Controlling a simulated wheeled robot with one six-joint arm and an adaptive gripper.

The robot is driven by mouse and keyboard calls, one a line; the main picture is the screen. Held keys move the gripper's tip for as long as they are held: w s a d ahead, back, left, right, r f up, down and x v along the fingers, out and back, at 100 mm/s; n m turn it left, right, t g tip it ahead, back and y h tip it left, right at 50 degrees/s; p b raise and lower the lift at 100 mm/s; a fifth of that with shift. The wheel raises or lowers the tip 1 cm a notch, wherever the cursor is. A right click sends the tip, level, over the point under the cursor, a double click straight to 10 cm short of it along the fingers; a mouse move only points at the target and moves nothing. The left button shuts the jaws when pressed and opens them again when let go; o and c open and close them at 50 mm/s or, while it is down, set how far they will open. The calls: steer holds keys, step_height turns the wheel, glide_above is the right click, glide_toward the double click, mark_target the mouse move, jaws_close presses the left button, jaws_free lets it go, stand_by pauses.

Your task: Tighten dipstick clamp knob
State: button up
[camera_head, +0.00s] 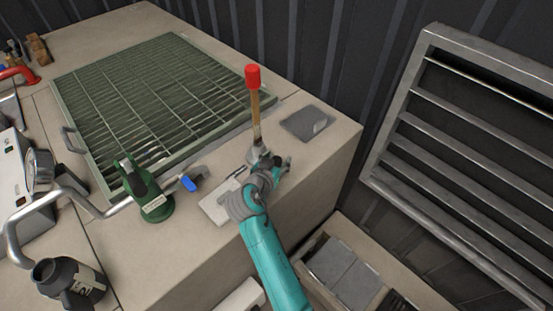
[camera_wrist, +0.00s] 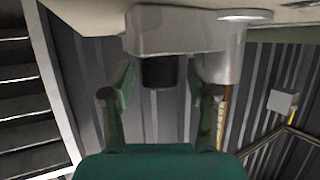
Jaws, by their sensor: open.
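The dipstick stands upright in the head view, with a red cap (camera_head: 253,77) on a tan rod (camera_head: 256,115). Its grey clamp (camera_head: 258,153) is at the rod's foot, partly hidden by my arm. In the wrist view a grey clamp block (camera_wrist: 160,30) is at the top, with a dark round knob (camera_wrist: 158,72) sticking out of it. My gripper (camera_wrist: 158,88) is open, with one finger on each side of the knob. Gaps show between both fingers and the knob. In the head view my gripper (camera_head: 276,168) is small beside the clamp.
A green grating (camera_head: 150,95) covers much of the concrete top. A green fitting (camera_head: 148,190) and blue-handled valve (camera_head: 189,183) stand left of my arm. A grey plate (camera_head: 307,123) lies right of the dipstick. A slatted metal frame (camera_head: 465,150) is at right.

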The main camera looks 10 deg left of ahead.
steer(key=v, duration=1.2)
steer(key=shift+f, duration=0.1)
